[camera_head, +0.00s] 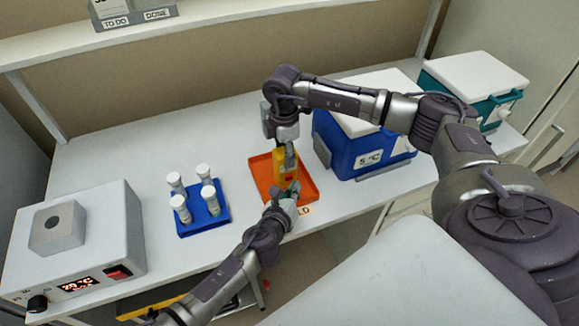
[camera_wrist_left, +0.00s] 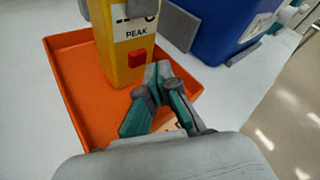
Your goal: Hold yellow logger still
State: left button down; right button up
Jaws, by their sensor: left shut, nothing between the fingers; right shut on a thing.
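The yellow logger (camera_head: 283,180) stands upright in the orange tray (camera_head: 262,178). It also shows in the left wrist view (camera_wrist_left: 118,50), with a white label reading "PEAK" and a red button (camera_wrist_left: 137,58) on its face. My right gripper (camera_head: 289,153) comes down from above and is shut on the logger's upper part. My left gripper (camera_head: 282,194) is shut and empty, low in front of the logger. In the left wrist view its closed fingertips (camera_wrist_left: 158,72) are close to the red button; I cannot tell whether they touch the logger.
A blue cooler box (camera_head: 355,150) stands right of the tray, with a teal one (camera_head: 485,95) beyond. A blue rack (camera_head: 205,220) with several white-capped tubes is to the left. A grey heater block unit (camera_head: 75,245) stands far left. Bare bench lies behind the rack.

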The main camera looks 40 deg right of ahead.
pick_arm(q)
jog(key=shift+s+a, duration=0.2)
jog(key=shift+s, duration=0.6)
jog(key=shift+s+a, duration=0.15)
jog(key=shift+s, duration=0.7)
jog(key=shift+s+a, duration=0.2)
jog(key=shift+s, duration=0.6)
pick_arm(e)
jog(key=o, duration=1.3)
